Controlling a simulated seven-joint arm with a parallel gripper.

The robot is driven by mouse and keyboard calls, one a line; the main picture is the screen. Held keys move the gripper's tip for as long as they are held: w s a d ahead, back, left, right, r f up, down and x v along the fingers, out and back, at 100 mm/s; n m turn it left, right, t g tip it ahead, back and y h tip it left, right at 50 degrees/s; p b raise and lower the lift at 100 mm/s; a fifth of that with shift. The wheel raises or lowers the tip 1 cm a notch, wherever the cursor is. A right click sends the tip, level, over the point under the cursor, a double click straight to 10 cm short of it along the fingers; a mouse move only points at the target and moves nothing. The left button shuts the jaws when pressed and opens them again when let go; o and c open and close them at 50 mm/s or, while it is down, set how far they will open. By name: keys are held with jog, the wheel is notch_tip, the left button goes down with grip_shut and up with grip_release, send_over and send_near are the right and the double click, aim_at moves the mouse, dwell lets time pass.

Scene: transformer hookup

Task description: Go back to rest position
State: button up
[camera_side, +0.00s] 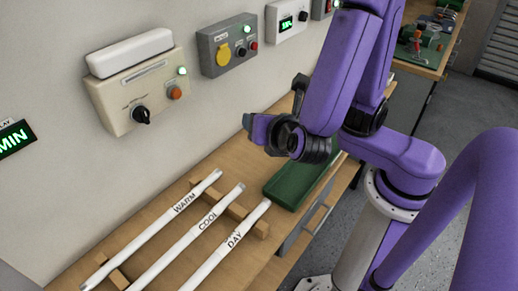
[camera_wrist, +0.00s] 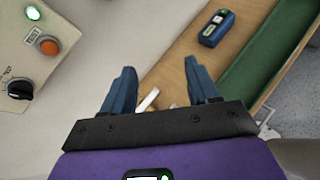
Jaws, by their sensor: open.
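My gripper (camera_wrist: 159,66) is open, with its two blue fingers spread and nothing between them in the wrist view. In the side view my gripper (camera_side: 248,122) is in the air above the bench, near the wall. It is apart from the boxes and the tubes. Three white tubes marked WARM (camera_side: 150,230), COOL (camera_side: 187,236) and DAY (camera_side: 226,245) lie side by side on wooden supports. A beige box (camera_side: 138,90) with a white block on top is on the wall. It has a black knob, an orange button and a lit green lamp.
A grey box (camera_side: 228,45) with a yellow knob and a white box (camera_side: 288,20) with a green display are on the wall. A green tray (camera_side: 290,187) lies on the bench. A blue device (camera_wrist: 216,28) lies beside the tray. A green MIN display (camera_side: 14,138) is at left.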

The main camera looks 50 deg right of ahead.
jog(key=s+d+f+m+g+y, duration=0.2)
jog(key=s+d+f+m+g, duration=0.1)
jog(key=s+d+m+g, duration=0.35)
jog(key=s+r+m+g+y, duration=0.1)
jog(key=s+m+g+y, duration=0.3)
jog(key=s+m+y, duration=0.1)
jog(key=shift+s+a+r+m, duration=0.35)
jog(key=shift+s+m, duration=0.3)
jog(key=shift+m, duration=0.4)
jog(key=shift+d, duration=0.1)
